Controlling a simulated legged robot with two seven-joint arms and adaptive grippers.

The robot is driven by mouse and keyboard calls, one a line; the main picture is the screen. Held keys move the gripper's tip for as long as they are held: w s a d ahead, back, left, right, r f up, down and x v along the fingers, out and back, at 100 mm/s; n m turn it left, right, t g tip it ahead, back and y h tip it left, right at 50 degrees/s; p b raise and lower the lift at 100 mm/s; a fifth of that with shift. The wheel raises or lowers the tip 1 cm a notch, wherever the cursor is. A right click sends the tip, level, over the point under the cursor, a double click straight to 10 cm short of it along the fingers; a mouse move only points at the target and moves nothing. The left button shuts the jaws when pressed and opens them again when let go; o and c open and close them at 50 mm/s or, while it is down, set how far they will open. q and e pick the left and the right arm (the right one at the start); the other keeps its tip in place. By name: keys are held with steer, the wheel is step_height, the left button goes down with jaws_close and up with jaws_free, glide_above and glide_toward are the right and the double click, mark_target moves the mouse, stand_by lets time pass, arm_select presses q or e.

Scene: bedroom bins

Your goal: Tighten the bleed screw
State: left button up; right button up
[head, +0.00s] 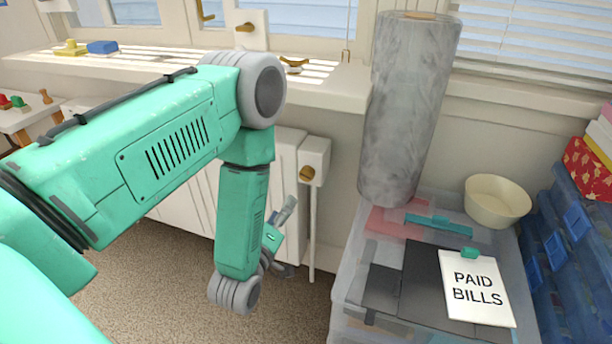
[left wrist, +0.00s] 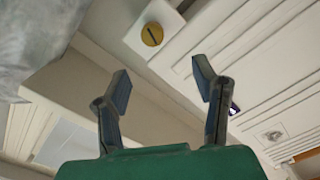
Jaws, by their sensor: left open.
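The bleed screw (head: 307,174) is a round brass disc on a white block at the radiator's right end. In the left wrist view the screw (left wrist: 152,34) shows a dark slot running diagonally, beyond the fingertips and a little left of the middle. My left gripper (head: 284,212) is just below and left of the screw in the head view, partly hidden behind my forearm. In the left wrist view my left gripper (left wrist: 162,84) has its two fingers spread, with nothing between them. It is apart from the screw. My right gripper is not in view.
The white radiator (head: 184,208) stands under the window sill (head: 335,88). A thin pipe (head: 312,235) drops below the block. To the right, a clear bin (head: 345,300) carries a tall grey roll (head: 410,110), a cream bowl (head: 497,202) and a "PAID BILLS" note (head: 475,290).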

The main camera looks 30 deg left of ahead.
mark_target(305, 176)
arm_select(q)
steer(key=b+x, duration=0.1)
steer(key=x, duration=0.3)
steer(key=b+x, duration=0.1)
steer(key=x, duration=0.3)
steer(key=b+x, duration=0.1)
steer(key=x, duration=0.4)
steer(key=shift+w+d+r+b, duration=0.1)
steer(key=shift+w+r+b, duration=0.05)
steer(key=shift+r+b, duration=0.2)
steer(key=shift+w, duration=0.15)
steer(key=shift+d+r, duration=0.1)
steer(key=shift+d, duration=0.05)
steer(key=c, duration=1.1)
